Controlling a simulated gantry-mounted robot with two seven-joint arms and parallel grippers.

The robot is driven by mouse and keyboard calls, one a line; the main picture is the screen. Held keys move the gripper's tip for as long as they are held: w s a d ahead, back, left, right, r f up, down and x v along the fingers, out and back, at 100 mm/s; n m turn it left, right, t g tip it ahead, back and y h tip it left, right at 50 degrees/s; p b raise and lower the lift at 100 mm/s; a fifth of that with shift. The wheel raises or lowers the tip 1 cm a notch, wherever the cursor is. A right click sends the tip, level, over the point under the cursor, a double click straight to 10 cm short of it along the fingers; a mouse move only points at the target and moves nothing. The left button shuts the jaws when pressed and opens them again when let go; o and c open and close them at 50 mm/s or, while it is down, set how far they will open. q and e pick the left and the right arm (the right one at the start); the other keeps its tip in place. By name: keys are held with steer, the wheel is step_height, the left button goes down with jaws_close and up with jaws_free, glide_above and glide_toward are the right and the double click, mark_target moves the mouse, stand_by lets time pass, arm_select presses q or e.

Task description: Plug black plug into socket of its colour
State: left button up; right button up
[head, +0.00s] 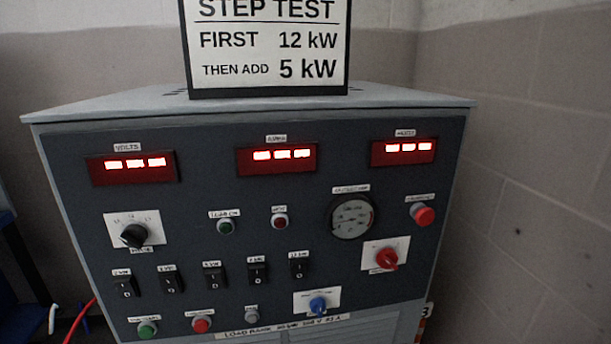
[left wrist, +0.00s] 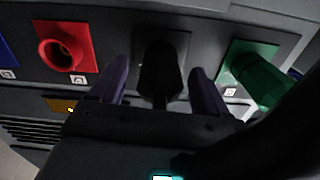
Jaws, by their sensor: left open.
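In the left wrist view, the black plug (left wrist: 157,78) stands at the dark plate of the black socket (left wrist: 180,43). The plug's near end points toward my gripper, and how deep it sits cannot be told. My left gripper (left wrist: 160,66) is open, with one finger on each side of the plug and a visible gap on both sides. The socket opening is hidden behind the plug. My right gripper is in neither view.
An empty red socket (left wrist: 68,48) is left of the black one, with part of a blue one (left wrist: 6,55) beyond. A green connector (left wrist: 260,80) sticks out close on the right. The head view shows a load bank panel (head: 300,215) under a step test sign (head: 268,45).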

arm_select(q)
steer(key=shift+a, duration=0.15)
steer(key=shift+s+r+p, duration=0.15)
steer(key=shift+s+p, duration=0.05)
steer(key=shift+p, duration=0.1)
steer(key=shift+s, duration=0.25)
steer(key=shift+s+d+p, duration=0.25)
steer(key=shift+s+p, duration=0.15)
steer(key=shift+s, duration=0.35)
steer(key=shift+s+d+p, duration=0.2)
steer(key=shift+s+p, duration=0.15)
steer(key=shift+s, duration=0.75)
